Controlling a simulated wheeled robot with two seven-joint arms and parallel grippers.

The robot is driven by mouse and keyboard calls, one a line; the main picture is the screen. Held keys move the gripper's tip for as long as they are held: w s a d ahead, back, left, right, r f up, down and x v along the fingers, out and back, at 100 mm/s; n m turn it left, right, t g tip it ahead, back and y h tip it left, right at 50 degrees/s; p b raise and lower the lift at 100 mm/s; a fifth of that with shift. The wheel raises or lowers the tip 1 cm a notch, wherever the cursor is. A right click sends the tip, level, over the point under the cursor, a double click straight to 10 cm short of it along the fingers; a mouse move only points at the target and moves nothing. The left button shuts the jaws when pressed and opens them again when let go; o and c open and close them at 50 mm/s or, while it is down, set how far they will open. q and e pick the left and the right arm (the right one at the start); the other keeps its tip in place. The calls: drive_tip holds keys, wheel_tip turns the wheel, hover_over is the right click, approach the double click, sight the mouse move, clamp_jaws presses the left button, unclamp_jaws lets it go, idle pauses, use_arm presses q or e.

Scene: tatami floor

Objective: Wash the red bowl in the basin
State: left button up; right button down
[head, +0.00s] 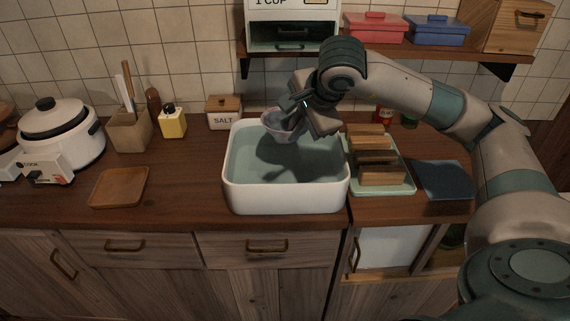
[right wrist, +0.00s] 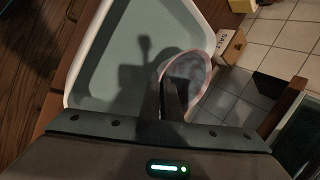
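The white basin (head: 286,198) stands on the wooden counter with a grey-green inside. The bowl (head: 281,126), reddish-pink in the shade, is over the basin's back part, tilted. My right gripper (head: 297,108) is at the bowl's right rim and appears shut on it. In the right wrist view the bowl (right wrist: 190,68) shows a pinkish rim and a greyish inside, with the fingers (right wrist: 172,98) at its edge. The basin (right wrist: 82,72) lies beneath and to the left there. My left gripper is not in view.
A dish rack (head: 400,187) with wooden slats stands right of the basin, with a dark cloth (head: 443,180) beyond. A salt box (head: 224,113), a yellow bottle (head: 172,122) and a wooden tray (head: 119,187) are left. A shelf (head: 395,57) overhangs the back.

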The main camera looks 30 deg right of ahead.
drive_tip(key=shift+r, duration=0.15)
idle(0.5)
drive_tip(key=shift+r+p, duration=0.9)
drive_tip(key=shift+r, duration=0.95)
drive_tip(key=shift+s, duration=0.1)
